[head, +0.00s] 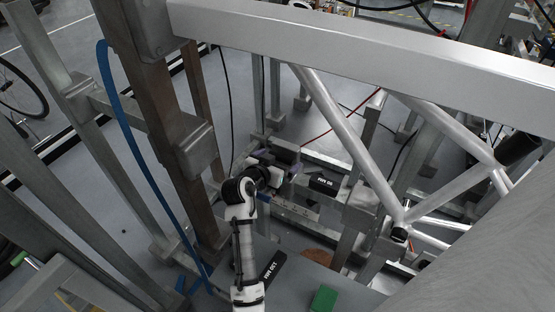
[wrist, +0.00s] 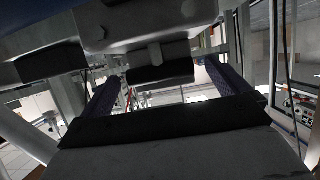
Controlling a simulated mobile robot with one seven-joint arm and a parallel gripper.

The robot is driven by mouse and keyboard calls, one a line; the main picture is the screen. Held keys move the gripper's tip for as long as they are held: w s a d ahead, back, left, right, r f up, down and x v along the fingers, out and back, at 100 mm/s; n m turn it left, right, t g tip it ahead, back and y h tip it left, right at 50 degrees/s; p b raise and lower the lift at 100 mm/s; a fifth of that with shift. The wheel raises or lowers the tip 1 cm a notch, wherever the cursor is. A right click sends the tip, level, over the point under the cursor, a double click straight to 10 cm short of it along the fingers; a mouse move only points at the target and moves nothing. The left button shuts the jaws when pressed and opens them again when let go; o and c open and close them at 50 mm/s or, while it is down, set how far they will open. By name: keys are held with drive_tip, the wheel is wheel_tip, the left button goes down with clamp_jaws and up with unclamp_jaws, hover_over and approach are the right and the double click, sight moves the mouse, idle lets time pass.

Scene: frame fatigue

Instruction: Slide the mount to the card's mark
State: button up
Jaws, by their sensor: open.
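My gripper (head: 277,170) is in the middle of the head view, low among the metal rails, at the end of my white arm. In the wrist view its two purple-grey fingers (wrist: 162,72) stand wide apart and open. A dark block (wrist: 160,76) under a grey metal housing shows between them, and I see no finger closed on it. It may be the mount, but I cannot be sure. In the head view a grey block (head: 286,151) is just beyond the gripper. A pale strip with small marks (head: 292,207) lies below and right of it; I cannot tell if it is the card.
A black labelled block (head: 325,184) is right of the gripper, and another (head: 272,266) lies by my arm. A rusty upright (head: 165,130) and blue hose (head: 135,135) stand left. A silver beam (head: 370,65) crosses above. A green block (head: 323,298) is at the bottom.

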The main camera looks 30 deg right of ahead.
drive_tip(key=c, duration=1)
drive_tip(key=s+d, duration=0.1)
drive_tip(key=s, duration=0.1)
drive_tip(key=s+d, duration=0.1)
drive_tip(key=s, duration=0.1)
drive_tip(key=s+d+p, duration=0.1)
drive_tip(key=s+d, duration=0.1)
drive_tip(key=shift+s, duration=0.25)
drive_tip(key=shift+c, duration=0.2)
drive_tip(key=o, duration=1)
drive_tip(key=shift+o, duration=0.2)
drive_tip(key=shift+a, duration=0.15)
